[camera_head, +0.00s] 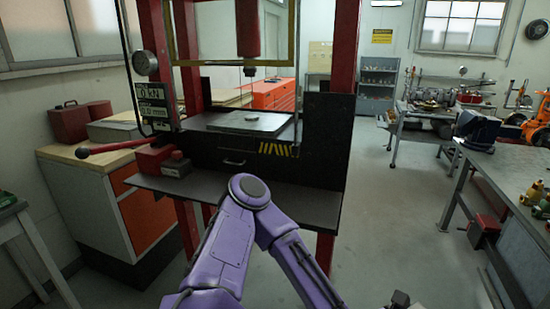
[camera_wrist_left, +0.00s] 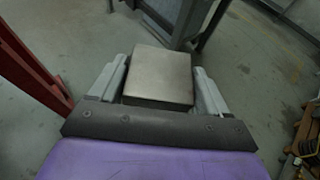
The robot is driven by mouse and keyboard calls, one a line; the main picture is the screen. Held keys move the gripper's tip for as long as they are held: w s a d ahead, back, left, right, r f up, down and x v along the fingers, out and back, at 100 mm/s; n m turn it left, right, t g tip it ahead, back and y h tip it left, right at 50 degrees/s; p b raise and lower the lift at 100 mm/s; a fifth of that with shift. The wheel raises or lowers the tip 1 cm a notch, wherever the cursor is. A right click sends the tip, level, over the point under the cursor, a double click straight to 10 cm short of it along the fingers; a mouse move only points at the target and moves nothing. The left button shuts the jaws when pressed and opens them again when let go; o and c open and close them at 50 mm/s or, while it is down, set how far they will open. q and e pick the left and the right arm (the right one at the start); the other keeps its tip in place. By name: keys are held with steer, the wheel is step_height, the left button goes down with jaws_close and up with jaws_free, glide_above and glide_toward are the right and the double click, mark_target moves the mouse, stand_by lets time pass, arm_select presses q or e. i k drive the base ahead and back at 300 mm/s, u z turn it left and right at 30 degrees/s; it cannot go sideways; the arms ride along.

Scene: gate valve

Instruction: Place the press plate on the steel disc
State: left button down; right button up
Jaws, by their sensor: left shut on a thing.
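The press plate (camera_wrist_left: 160,72) is a flat, square grey metal block in the left wrist view. My left gripper (camera_wrist_left: 158,86) is shut on it, with one finger along each side, and holds it above the floor, away from the press. In the head view my purple left arm bends in front of the press and runs down to the lower right; its gripper and the plate are not clearly visible there. The steel disc (camera_head: 252,117) appears as a small round grey piece on the flat plate of the press bed, under the ram. My right gripper is not in view.
The red press frame (camera_head: 345,60) has uprights on both sides, and its ram (camera_head: 248,30) hangs over the bed (camera_head: 215,122). A red lever (camera_head: 105,147) sticks out left. A workbench (camera_head: 515,165) stands at right. Open floor (camera_head: 400,220) lies between.

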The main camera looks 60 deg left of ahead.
mark_target(252, 116)
steer(key=i, duration=0.15)
steer(key=u, duration=0.9)
